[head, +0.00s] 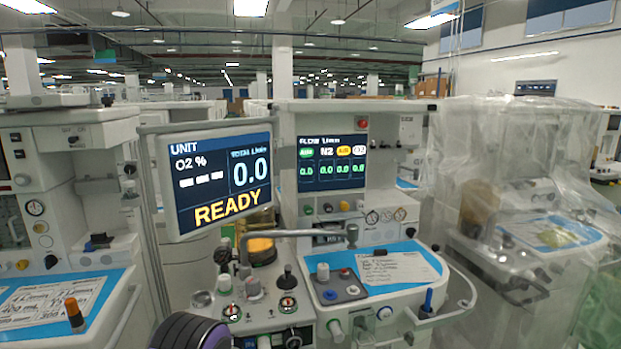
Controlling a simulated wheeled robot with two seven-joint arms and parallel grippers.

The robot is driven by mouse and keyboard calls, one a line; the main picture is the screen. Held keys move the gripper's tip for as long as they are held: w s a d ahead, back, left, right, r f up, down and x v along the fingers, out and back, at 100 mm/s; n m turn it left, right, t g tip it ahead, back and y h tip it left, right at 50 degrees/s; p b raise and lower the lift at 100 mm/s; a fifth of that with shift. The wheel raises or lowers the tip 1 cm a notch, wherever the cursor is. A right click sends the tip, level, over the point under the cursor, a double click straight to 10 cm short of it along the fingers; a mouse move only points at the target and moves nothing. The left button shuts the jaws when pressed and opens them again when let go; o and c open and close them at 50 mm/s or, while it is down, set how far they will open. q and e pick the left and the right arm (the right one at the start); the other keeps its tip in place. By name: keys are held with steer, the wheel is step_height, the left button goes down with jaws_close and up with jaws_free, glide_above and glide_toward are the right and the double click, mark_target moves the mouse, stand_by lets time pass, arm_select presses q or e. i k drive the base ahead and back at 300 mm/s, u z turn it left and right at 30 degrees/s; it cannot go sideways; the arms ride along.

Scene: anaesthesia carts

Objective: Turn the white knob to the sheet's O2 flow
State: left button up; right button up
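The flow screen (332,162) on the middle cart shows green, N2, yellow and white O2 labels, with 0.0 under each. Below it is a row of small knobs: a green one (308,209), a dark one (328,207), a yellow one (344,205) and, at the right end, what looks like the white knob (359,204), small and pale against the panel. A white sheet (402,268) with handwriting lies on the blue mat of this cart; its writing is too small to read. Neither of my grippers is in view.
A larger screen (220,178) reads READY and total 0.0. A grey bar (290,233) crosses before the panel. A grey block with knobs (338,288) stands left of the sheet. A plastic-covered cart (520,190) stands right, another cart (60,260) left.

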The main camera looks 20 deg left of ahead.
mark_target(359, 204)
steer(key=z, duration=0.05)
steer(key=k, duration=0.6)
steer(key=z, duration=0.75)
steer(key=i, duration=0.65)
steer(key=z, duration=0.45)
steer(key=i, duration=0.8)
steer(key=u, duration=0.4)
